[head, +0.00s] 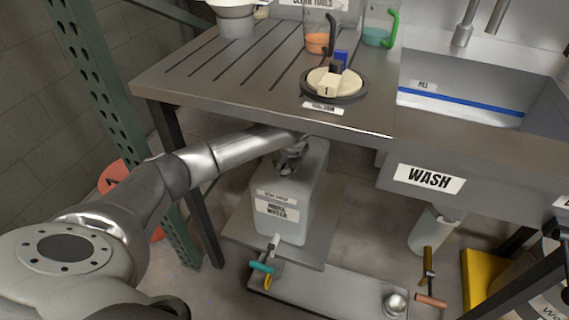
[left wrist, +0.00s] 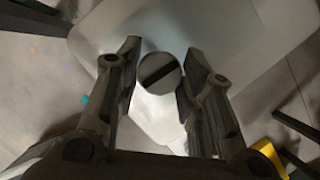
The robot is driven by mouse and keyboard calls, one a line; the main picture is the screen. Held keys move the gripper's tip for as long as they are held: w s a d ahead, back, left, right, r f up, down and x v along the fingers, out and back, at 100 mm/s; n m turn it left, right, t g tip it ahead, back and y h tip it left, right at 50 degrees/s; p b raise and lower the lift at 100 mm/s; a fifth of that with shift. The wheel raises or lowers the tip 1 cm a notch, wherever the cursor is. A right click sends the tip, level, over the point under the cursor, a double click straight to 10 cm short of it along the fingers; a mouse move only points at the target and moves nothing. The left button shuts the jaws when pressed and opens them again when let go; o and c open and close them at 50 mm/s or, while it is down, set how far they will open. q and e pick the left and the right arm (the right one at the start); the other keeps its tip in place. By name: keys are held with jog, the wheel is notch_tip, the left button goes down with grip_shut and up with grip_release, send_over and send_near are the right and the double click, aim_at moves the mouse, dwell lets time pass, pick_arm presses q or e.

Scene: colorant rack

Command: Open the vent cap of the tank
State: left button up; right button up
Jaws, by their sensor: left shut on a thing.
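The tank (head: 288,195) is a whitish box-shaped container with labels on its front, standing under the counter on a low stand. A tap with a teal handle (head: 262,267) sits low on its front. My left gripper (head: 290,158) reaches under the counter edge to the tank's top. In the left wrist view, the round grey vent cap (left wrist: 160,73) with a dark slanted slot lies between the two fingers of my left gripper (left wrist: 162,85). The fingers press on its two sides. In the head view the gripper and arm hide the cap. My right gripper is not in view.
The counter (head: 190,85) overhangs the tank, close above my left arm. A green post (head: 105,105) and a dark table leg (head: 195,185) stand to the left. The wash sink (head: 460,95) is at right. A brass-coloured valve (head: 428,265) and yellow object (head: 482,278) stand lower right.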

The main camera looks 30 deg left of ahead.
pick_arm(q)
jog(key=shift+n, duration=0.5)
jog(key=o, duration=1)
jog(key=shift+d+r, duration=0.2)
jog(key=shift+r, duration=0.25)
jog(key=v, duration=0.4)
jog(key=shift+s+d, duration=0.2)
jog(key=shift+d, duration=0.3)
jog(key=s+d, duration=0.2)
jog(key=d, duration=0.1)
jog(key=s+d, duration=0.1)
jog(key=d, duration=0.2)
jog(key=s+d, duration=0.2)
jog(key=d, duration=0.1)
jog(key=shift+s+d, duration=0.2)
jog(key=shift+s, duration=0.15)
